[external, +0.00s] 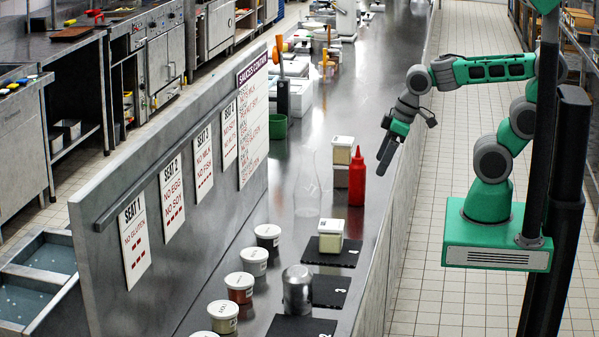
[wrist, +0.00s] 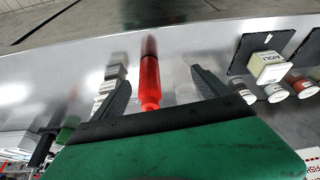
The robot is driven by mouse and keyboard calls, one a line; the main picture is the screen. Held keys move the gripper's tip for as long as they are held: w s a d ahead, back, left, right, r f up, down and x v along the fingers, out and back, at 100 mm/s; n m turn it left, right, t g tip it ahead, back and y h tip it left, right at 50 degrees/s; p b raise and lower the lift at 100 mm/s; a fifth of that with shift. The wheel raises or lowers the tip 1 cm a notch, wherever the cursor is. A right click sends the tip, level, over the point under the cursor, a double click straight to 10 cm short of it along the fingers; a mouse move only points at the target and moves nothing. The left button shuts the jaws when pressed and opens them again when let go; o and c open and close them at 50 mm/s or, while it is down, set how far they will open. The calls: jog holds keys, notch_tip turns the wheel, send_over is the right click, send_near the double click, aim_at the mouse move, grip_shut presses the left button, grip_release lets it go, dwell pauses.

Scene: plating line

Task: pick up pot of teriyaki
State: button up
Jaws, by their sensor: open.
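My gripper (external: 386,158) is open and empty, above the right edge of the steel counter and right of a red squeeze bottle (external: 357,178). In the wrist view the open fingers of my gripper (wrist: 160,78) frame that red bottle (wrist: 150,82), which looks beyond them. A row of round lidded pots stands at the counter's left side, such as one pot (external: 254,261) and a brown-red one (external: 239,288). Their labels are too small to read, so I cannot tell which pot is teriyaki. Round pots (wrist: 305,88) also show at the right of the wrist view.
A square tub (external: 330,236), labelled AIOLI in the wrist view (wrist: 270,66), sits on a black mat (external: 350,254). Stacked tubs (external: 342,150) stand behind the red bottle. A sign-bearing partition (external: 190,230) borders the counter's left.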

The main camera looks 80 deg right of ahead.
jog(key=w+r+n+t+p, duration=0.1)
jog(key=w+r+n+t, duration=0.15)
jog(key=w+r, duration=0.35)
jog(key=n+t+y+b, duration=0.2)
jog(key=n+t+y, duration=0.2)
jog(key=y, duration=0.1)
send_over(266, 231)
jog(key=s+d, duration=0.4)
jog(key=d, duration=0.6)
notch_tip(266, 231, down, 5)
jog(key=shift+m+g+y, duration=0.35)
jog(key=shift+m+y, duration=0.1)
jog(key=shift+y, duration=0.25)
jog(key=a+f, duration=0.2)
jog(key=f, duration=0.1)
jog(key=a+f+p, duration=0.1)
jog(key=a+f, duration=0.1)
jog(key=f, duration=0.1)
jog(key=a+f, duration=0.2)
jog(key=f, duration=0.1)
jog(key=shift+w+a+f+p, duration=0.2)
jog(key=shift+w+a+p, duration=0.1)
jog(key=shift+w+a, duration=0.1)
jog(key=p+x, duration=0.2)
jog(key=x, duration=0.5)
jog(key=shift+a+r, duration=0.1)
jog(key=shift+a, duration=0.15)
jog(key=c, duration=1.5)
jog(key=shift+r, duration=0.1)
